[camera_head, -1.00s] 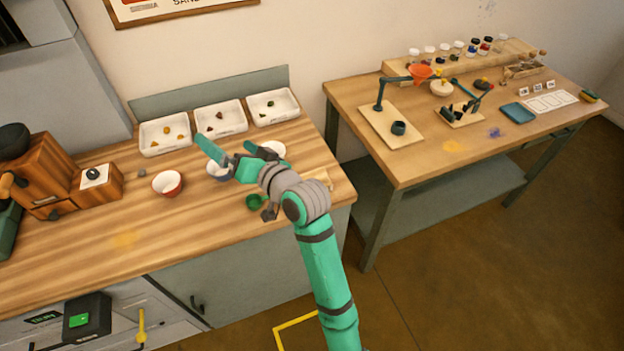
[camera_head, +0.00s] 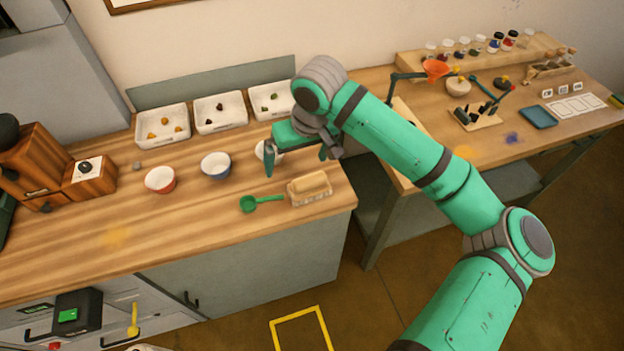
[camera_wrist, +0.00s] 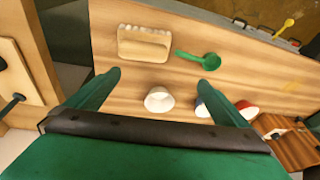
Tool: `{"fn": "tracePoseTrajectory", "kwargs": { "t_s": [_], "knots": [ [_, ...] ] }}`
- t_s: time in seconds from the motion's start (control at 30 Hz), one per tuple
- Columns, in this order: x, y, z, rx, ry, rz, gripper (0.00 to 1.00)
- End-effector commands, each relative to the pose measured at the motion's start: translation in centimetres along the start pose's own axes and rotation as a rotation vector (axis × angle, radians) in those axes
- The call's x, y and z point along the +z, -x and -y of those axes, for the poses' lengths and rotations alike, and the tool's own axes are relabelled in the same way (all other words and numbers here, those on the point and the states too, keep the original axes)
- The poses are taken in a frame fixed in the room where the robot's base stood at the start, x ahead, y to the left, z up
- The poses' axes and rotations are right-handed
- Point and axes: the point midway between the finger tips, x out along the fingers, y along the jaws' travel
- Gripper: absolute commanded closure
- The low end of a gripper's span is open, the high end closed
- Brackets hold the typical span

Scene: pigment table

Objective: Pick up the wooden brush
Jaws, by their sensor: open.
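The wooden brush (camera_head: 310,187), a pale block with a light wooden back, lies on the right end of the striped wooden counter. It also shows in the wrist view (camera_wrist: 145,42), near the top, with a scalloped side. My gripper (camera_head: 298,163) is open and empty, tilted down above the counter, a little behind the brush. In the wrist view its two fingers (camera_wrist: 162,80) are spread wide, and the brush lies beyond their tips, apart from them.
A green scoop (camera_head: 262,202) lies just left of the brush. A white bowl (camera_wrist: 158,100), partly hidden by my gripper in the head view, stands close by. Blue (camera_head: 216,165) and red (camera_head: 160,180) bowls stand further left. White trays (camera_head: 220,113) line the back.

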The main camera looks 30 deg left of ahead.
Motion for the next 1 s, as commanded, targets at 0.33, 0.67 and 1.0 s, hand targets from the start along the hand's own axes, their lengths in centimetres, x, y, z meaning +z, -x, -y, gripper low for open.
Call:
{"fn": "tracePoseTrajectory", "kwargs": {
  "t_s": [0.33,0.67,1.0],
  "knots": [
    [2.0,0.0,-2.2,0.093,-0.008,0.110,0.00],
    [2.2,-4.2,-2.2,0.090,-0.001,0.107,0.00],
    [2.9,-7.5,-2.6,0.093,-0.008,0.108,0.00]
  ]
}}
